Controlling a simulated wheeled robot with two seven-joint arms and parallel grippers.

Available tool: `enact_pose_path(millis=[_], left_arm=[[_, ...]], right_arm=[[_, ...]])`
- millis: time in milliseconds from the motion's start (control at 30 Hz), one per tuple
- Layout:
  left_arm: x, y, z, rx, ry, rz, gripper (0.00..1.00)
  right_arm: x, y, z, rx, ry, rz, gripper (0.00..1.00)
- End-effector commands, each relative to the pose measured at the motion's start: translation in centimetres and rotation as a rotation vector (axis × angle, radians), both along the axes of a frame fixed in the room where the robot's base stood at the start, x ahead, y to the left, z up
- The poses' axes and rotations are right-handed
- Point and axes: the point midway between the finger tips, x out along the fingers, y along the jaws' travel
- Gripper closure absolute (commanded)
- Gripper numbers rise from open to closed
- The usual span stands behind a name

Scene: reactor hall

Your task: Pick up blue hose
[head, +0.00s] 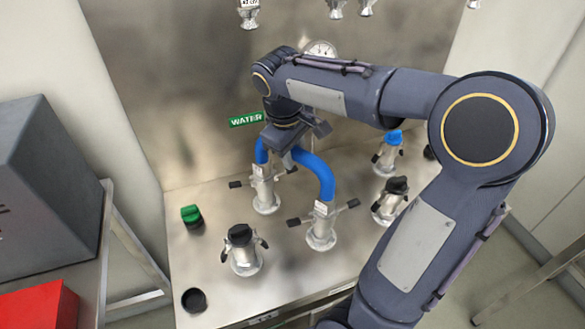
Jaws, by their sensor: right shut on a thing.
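The blue hose (318,172) arches between two metal couplings on the steel panel. Its left end meets the rear coupling (264,190) and its right end meets the front coupling (321,228). My right gripper (286,150) reaches in from above and is shut on the hose near the top of its arch. The gripper and wrist hide part of the hose there. Both hose ends appear seated in the couplings. My left gripper is not in view.
A green WATER label (246,120) is behind the hose. A black-capped coupling (241,248), a green cap (191,215) and a blue-capped coupling (388,150) stand nearby. A grey box (50,190) and a red box (40,305) are on the left.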

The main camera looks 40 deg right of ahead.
Motion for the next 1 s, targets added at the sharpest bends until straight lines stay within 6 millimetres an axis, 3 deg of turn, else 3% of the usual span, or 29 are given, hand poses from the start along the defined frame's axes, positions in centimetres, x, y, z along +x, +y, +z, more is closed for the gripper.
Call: enact_pose_path(millis=[100,533,700,1000], left_arm=[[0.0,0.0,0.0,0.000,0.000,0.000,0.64],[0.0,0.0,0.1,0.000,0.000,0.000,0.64],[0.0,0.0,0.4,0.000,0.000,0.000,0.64],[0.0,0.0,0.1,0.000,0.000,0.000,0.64]], right_arm=[[0.0,0.0,0.0,0.000,-0.001,0.000,0.98],[0.1,0.0,1.2,-0.001,-0.004,0.000,0.99],[0.1,0.0,3.6,0.000,-0.008,-0.001,0.99],[-4.1,1.9,8.7,0.000,-0.008,0.002,0.99]])
